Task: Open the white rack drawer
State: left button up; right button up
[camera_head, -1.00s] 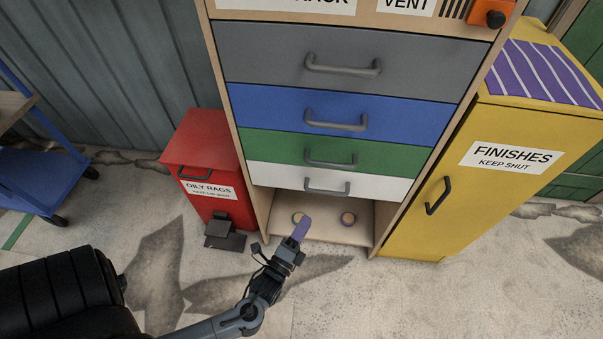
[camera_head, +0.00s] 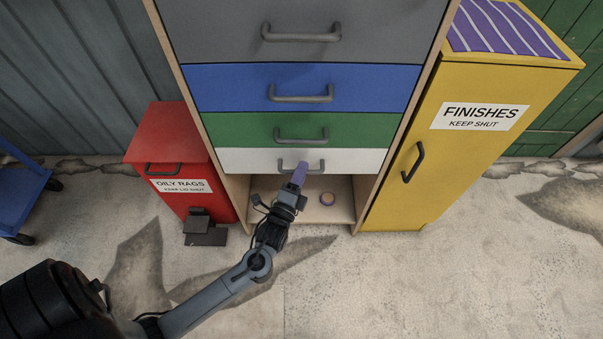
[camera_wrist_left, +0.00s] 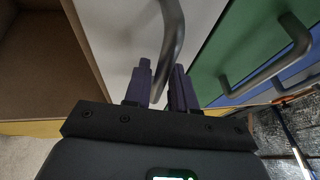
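The white drawer (camera_head: 237,161) is the lowest in the rack, and its front looks flush with the green one above. Its grey bar handle (camera_head: 318,165) is partly hidden by my left gripper (camera_head: 299,172), which reaches up to it from below. In the left wrist view the white drawer front (camera_wrist_left: 118,38) fills the upper middle. The handle (camera_wrist_left: 174,25) runs down between the two purple fingers of my left gripper (camera_wrist_left: 161,76), which are apart. Whether either finger touches the handle I cannot tell. My right gripper is not in view.
Above are the green (camera_head: 235,129), blue (camera_head: 225,88) and grey (camera_head: 215,30) drawers. An open cubby (camera_head: 340,208) with a small round object (camera_head: 327,199) lies below. A red oily-rags bin (camera_head: 165,140) stands left, a yellow cabinet (camera_head: 465,150) right.

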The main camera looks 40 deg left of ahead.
pick_arm(q)
jog(key=shift+w+a, duration=0.2)
jog(key=shift+a, duration=0.05)
jog(key=shift+c, duration=0.4)
jog(key=shift+d, duration=0.1)
grip_shut()
jog(key=shift+r, duration=0.1)
